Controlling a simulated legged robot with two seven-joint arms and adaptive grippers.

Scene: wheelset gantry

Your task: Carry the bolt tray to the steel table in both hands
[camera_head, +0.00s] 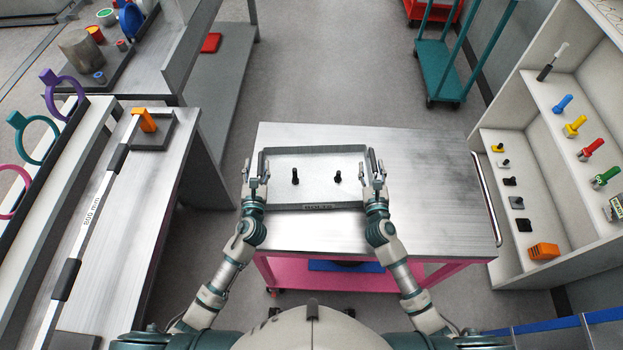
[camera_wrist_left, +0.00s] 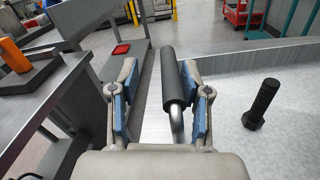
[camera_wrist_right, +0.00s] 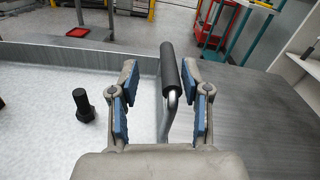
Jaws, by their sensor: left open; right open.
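The bolt tray (camera_head: 315,163) is a shallow grey metal tray with a label on its near wall. It rests on a steel-topped table with a pink frame (camera_head: 430,180). Two dark bolts, a left one (camera_head: 295,176) and a right one (camera_head: 337,177), stand upright inside it. My left gripper (camera_head: 258,168) is open at the tray's left side, with its fingers on either side of a black-gripped handle (camera_wrist_left: 174,80). My right gripper (camera_head: 375,168) is open at the right side, its fingers likewise on either side of the other handle (camera_wrist_right: 170,72). Neither gripper is closed on its handle.
A shelf unit (camera_head: 540,130) with coloured bolts stands to the right. A teal trolley (camera_head: 440,75) is behind at the right. The tabletop right of the tray is bare.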

